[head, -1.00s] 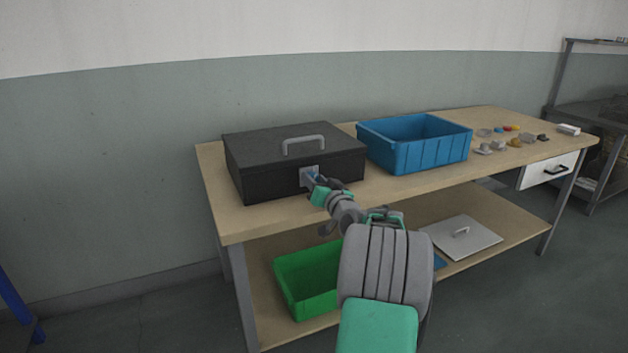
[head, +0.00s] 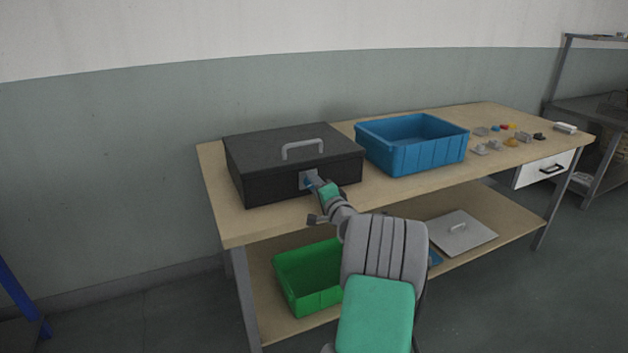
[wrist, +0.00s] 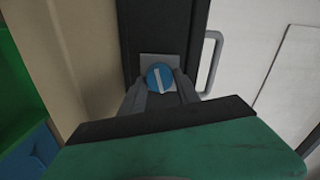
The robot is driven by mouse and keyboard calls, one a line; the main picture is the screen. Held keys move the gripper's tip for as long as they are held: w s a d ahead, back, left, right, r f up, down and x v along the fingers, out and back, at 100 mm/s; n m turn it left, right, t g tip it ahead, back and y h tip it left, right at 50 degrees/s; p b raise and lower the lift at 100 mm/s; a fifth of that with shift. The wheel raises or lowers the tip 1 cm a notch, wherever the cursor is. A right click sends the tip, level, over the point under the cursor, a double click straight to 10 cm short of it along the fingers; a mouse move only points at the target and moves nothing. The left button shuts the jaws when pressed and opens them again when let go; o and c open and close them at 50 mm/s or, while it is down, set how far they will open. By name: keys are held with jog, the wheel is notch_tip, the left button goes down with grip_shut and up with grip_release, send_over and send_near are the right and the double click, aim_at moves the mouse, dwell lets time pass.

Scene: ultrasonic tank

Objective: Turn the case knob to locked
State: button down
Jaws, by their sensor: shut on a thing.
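A black case (head: 290,160) with a grey top handle stands on the left part of the workbench. On its front is a grey plate (head: 306,179) with a round blue knob, mostly hidden by my gripper in the head view. In the wrist view the blue knob (wrist: 160,77) shows a white bar, nearly upright in the picture and leaning slightly. My gripper (wrist: 159,88) is shut on the knob, one finger on each side. In the head view my gripper (head: 314,183) reaches the case front.
A blue bin (head: 412,160) stands right of the case on the wooden workbench (head: 232,222). Several small items lie at the right end. A green bin (head: 300,289) and a grey lid (head: 462,243) are on the lower shelf. The bench top before the case is clear.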

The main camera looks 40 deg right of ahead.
jog(key=shift+f+m+p, duration=0.1)
jog(key=shift+m+p, duration=0.7)
jog(key=shift+m, duration=0.7)
jog(key=c, duration=0.9)
grip_release()
jog(key=v, duration=0.7)
jog(key=shift+s+a, duration=0.15)
jog(key=shift+s, duration=0.25)
